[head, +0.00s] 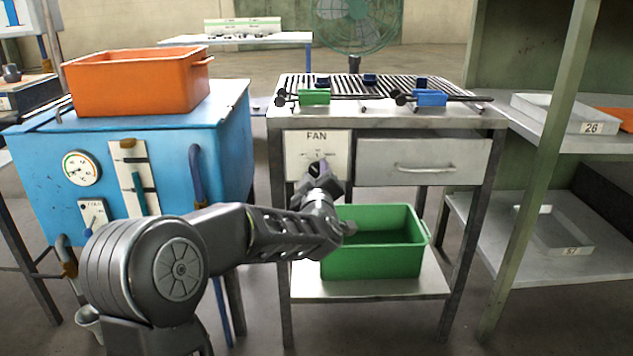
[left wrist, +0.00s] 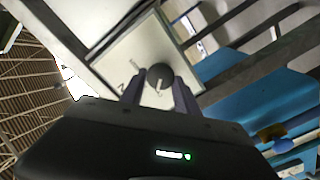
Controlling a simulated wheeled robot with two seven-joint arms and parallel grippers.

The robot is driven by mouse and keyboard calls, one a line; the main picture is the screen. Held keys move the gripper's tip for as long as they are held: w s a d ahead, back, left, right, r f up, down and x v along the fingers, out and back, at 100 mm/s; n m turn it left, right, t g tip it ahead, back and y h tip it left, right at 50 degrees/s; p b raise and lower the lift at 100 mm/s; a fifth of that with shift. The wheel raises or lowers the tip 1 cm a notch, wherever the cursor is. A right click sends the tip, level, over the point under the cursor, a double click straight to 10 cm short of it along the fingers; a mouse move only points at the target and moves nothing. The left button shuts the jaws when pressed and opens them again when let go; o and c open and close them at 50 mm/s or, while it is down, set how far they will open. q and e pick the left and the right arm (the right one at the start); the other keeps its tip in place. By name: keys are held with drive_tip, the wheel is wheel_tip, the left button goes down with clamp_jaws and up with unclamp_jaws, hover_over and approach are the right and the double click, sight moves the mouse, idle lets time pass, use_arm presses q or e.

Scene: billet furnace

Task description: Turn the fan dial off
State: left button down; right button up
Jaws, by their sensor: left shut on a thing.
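The fan panel (head: 304,142) is a white plate marked FAN on the front of the grey bench, left of the drawer. My left gripper (head: 318,176) is at the lower part of this panel and covers most of the dial in the head view. In the left wrist view, the dark round fan dial (left wrist: 159,77) sits between the two fingers of my left gripper (left wrist: 160,88), which is shut on it. A light pointer mark shows on the dial. Its exact setting cannot be read. My right gripper is in neither view.
A drawer (head: 424,162) is right of the panel. A green bin (head: 372,262) stands on the shelf below. The blue furnace cabinet (head: 222,135) with an orange bin (head: 137,82) is at left. Green and blue blocks with black rods lie on the bench's slatted top.

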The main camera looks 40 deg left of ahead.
use_arm(q)
drive_tip(key=shift+n, duration=0.5)
drive_tip(key=c, duration=0.9)
unclamp_jaws()
drive_tip(key=p+v, duration=0.1)
drive_tip(key=v, duration=0.7)
drive_tip(key=shift+w, duration=0.1)
